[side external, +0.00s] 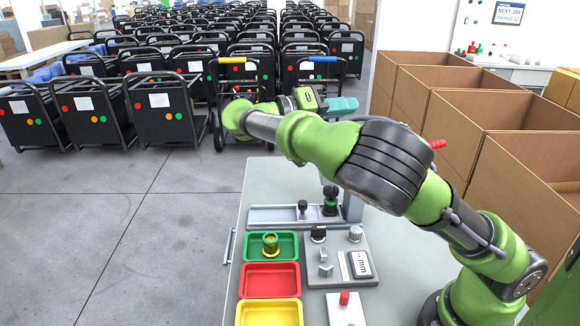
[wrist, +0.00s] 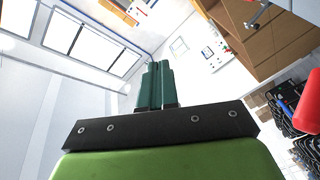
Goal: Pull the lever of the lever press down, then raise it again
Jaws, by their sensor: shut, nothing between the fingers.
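The lever press (side external: 353,207) stands at the back of the grey bench. My arm hides most of it. A red grip (side external: 438,144), apparently the end of its lever, sticks out to the right from behind my arm, tilted slightly up. A red rounded part shows at the right edge of the wrist view (wrist: 311,102); I cannot tell for sure if it is the same grip. My gripper (side external: 342,106) is above and beyond the press, clear of the red grip. Its teal fingers (wrist: 157,85) are together and hold nothing.
Green (side external: 285,246), red (side external: 270,281) and yellow (side external: 268,313) trays line the bench's left side; a brass-coloured part (side external: 270,244) is in the green one. A gauge with a display (side external: 361,264) is beside them. Open cardboard boxes (side external: 480,105) stand right; black carts (side external: 170,110) stand behind.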

